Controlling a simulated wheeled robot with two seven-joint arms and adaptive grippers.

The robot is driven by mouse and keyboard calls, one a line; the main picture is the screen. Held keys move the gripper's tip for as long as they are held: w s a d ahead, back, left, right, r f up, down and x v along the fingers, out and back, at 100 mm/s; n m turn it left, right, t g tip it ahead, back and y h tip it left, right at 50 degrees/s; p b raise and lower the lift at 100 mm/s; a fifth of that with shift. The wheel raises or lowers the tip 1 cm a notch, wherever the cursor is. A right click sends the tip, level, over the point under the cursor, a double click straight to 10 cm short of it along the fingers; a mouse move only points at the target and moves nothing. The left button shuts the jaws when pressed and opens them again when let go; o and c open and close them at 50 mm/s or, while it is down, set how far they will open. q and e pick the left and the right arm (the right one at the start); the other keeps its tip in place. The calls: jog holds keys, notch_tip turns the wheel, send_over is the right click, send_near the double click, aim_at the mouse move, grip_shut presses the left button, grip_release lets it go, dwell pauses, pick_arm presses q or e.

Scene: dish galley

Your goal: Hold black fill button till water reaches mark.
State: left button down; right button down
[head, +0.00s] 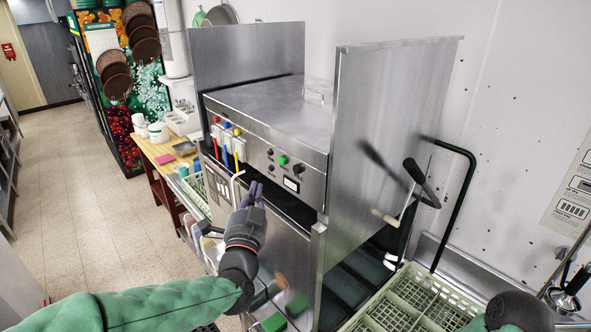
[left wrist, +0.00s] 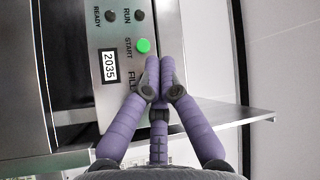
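The steel dish machine's control panel (head: 270,155) faces me. The black fill button (head: 298,168) sits right of the green start button (head: 283,160), above a small display (head: 291,184). My left gripper (head: 252,188) is in front of the machine, lower left of the buttons in the head view. In the left wrist view its purple fingers (left wrist: 160,62) are together, with nothing visible between them. They overlap the panel beside the green START button (left wrist: 143,46) and partly cover the FILL label; the fill button is hidden there. The display (left wrist: 110,66) reads 2035. No water or mark is visible.
A raised steel door panel (head: 390,110) stands right of the controls. A pale dish rack (head: 415,300) lies at the lower right, near a black bent rail (head: 465,185). A wooden table (head: 155,150) with containers stands left of the machine. The tiled floor (head: 90,190) at left is clear.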

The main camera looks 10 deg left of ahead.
aim_at(297, 170)
pick_arm(q)
jog(key=shift+w, duration=0.1)
jog(key=w+d+p, duration=0.1)
jog(key=w+d, duration=0.4)
jog(key=w, duration=0.1)
jog(key=shift+w+d, duration=0.2)
jog(key=shift+w, duration=0.2)
jog(key=shift+w+d, duration=0.1)
dwell(1.4)
jog(key=shift+w+d, duration=0.15)
jog(key=shift+w, duration=0.1)
jog(key=shift+w+d, duration=0.3)
dwell(2.5)
jog(key=shift+s+a, duration=0.15)
dwell(1.3)
jog(key=shift+s+a, duration=0.4)
jog(key=shift+s, duration=0.15)
